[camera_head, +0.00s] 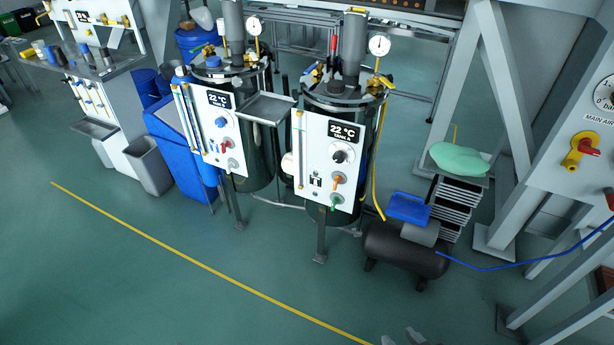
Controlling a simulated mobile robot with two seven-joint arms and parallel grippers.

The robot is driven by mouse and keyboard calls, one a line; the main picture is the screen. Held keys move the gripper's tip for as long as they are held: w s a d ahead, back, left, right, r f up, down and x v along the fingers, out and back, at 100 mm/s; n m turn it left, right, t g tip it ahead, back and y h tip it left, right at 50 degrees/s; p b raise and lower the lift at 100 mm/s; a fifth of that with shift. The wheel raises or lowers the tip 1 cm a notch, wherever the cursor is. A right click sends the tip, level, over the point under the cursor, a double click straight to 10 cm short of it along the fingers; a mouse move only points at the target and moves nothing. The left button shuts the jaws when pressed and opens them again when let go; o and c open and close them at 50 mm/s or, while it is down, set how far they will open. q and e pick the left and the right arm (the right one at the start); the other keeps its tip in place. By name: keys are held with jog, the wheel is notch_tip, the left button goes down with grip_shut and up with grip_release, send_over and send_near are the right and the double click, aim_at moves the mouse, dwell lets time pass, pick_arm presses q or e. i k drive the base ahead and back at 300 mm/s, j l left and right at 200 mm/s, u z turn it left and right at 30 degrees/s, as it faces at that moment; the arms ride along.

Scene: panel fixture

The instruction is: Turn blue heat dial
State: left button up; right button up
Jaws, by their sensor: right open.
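The blue heat dial (220,122) is a small round blue knob on the white panel (210,143) of the left tank, below a display that reads 22 °C. A red-handled valve (225,145) sits under it on the same panel. My right gripper (412,338) shows only in part at the bottom edge, grey, open and far from the dial. Nothing shows between its visible fingers. My left gripper is not in view.
The right tank's panel (318,146) has a black dial (341,156) and its own 22 °C display. A black compressor (405,250) stands at right, with a blue hose. A grey bin (150,166) stands left. The floor in front is clear, crossed by a yellow line.

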aim_at(220, 123)
jog(key=i+z, duration=0.15)
jog(key=i, duration=0.2)
jog(key=i+j+z, duration=0.35)
jog(key=i+j, duration=0.15)
jog(key=i+j+z, duration=0.15)
jog(key=j, duration=0.3)
jog(key=i+j+z, duration=0.2)
jog(key=j, duration=0.2)
